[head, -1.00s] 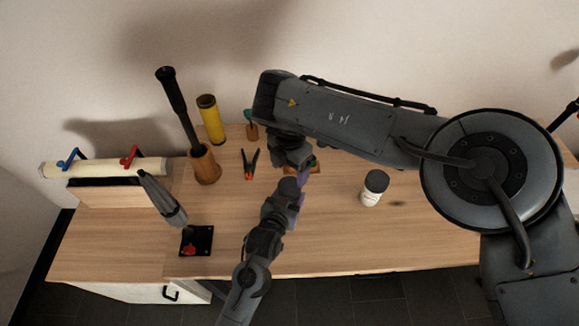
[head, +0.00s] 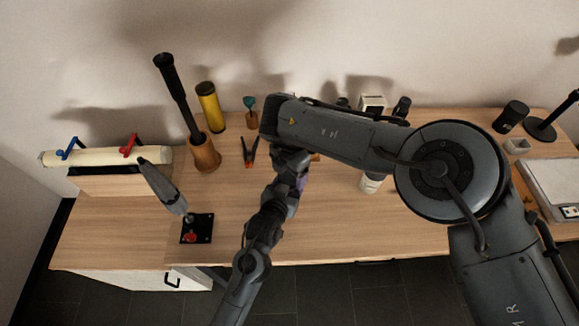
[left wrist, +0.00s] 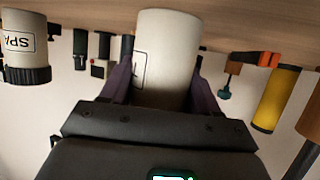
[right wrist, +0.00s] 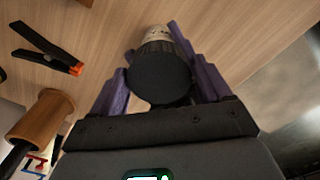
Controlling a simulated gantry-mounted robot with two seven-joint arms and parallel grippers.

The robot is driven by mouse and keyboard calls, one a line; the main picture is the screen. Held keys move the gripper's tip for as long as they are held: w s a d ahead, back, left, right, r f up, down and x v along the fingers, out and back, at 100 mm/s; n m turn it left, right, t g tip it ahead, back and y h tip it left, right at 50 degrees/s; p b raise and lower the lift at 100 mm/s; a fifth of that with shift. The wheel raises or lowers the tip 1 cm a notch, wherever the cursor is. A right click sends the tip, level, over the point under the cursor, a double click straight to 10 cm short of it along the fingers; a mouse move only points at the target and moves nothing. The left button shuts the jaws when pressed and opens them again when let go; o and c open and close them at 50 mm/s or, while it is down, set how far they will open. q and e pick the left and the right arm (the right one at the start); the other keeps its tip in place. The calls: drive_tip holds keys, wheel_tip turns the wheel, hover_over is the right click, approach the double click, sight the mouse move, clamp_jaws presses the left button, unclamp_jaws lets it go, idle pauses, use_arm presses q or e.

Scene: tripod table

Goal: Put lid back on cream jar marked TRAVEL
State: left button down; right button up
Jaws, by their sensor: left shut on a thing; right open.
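My left gripper (left wrist: 163,66) is shut on a white cream jar (left wrist: 168,40); only a fragment of its label shows. The dark ribbed lid (right wrist: 158,75) appears at the jar's top in the right wrist view, with a bit of white jar (right wrist: 157,33) beyond it. I cannot tell whether the lid is seated. My right gripper (right wrist: 149,52) is open, its purple fingers on either side of the lid. In the head view both grippers meet near the table's middle, hiding the jar. A second white jar (left wrist: 20,48), marked "SPA…", has a black lid; my right arm partly hides it in the head view (head: 370,184).
A wooden holder (head: 204,153) with a black-handled tool, a yellow tube (head: 210,107) and an orange-black clamp (head: 249,152) stand left of the grippers. The front middle is clear.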

drive_tip(key=shift+c, duration=0.3)
drive_tip(key=c, duration=0.7)
drive_tip(key=o, duration=1.1)
drive_tip(key=shift+c, duration=0.2)
drive_tip(key=shift+r, duration=2.2)
